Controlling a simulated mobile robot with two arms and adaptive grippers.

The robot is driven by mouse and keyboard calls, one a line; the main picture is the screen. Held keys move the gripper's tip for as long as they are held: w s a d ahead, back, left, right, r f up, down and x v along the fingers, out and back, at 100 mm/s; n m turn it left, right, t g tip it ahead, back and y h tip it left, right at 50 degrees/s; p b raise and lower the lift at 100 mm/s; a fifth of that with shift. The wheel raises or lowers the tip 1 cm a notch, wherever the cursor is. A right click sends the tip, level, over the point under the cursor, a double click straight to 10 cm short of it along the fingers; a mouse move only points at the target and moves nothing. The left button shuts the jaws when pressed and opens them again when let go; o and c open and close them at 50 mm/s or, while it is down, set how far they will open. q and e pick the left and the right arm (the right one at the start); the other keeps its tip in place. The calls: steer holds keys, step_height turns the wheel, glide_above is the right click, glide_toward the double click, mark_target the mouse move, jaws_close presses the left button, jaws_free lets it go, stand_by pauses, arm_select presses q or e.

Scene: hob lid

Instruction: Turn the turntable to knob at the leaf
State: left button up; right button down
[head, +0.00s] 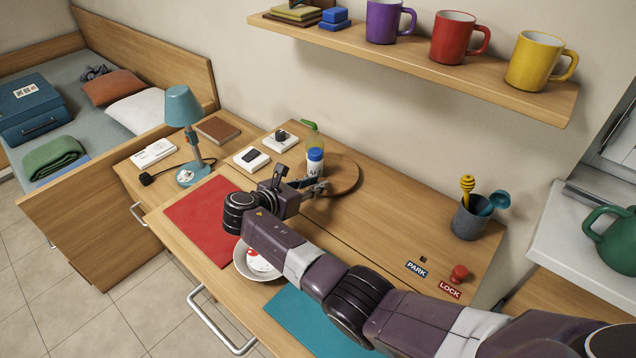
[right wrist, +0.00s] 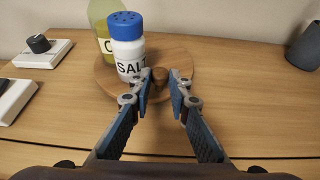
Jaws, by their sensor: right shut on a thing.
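The round wooden turntable (head: 345,178) lies on the desk near the wall and also shows in the right wrist view (right wrist: 108,77). A white salt shaker with a blue cap (head: 315,163) and a yellow-green bottle (head: 312,140) stand on it; both also show in the right wrist view, the shaker (right wrist: 128,52) in front of the bottle (right wrist: 102,28). My right gripper (head: 319,187) is at the turntable's near edge, its fingers on either side of the wooden knob (right wrist: 160,74) and shut on it. No leaf mark is discernible. My left gripper is out of view.
White switch boxes (head: 251,159) stand left of the turntable. My right arm spans the desk over a white bowl (head: 243,267), between a red mat (head: 205,215) and a teal mat (head: 310,325). A grey utensil cup (head: 470,222) stands right. A mug shelf (head: 400,55) hangs above.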

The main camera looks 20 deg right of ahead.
stand_by(0.3)
steer(key=c, duration=1.8)
jaws_free()
steer(key=shift+w, duration=0.1)
step_height(320, 180, up, 10)
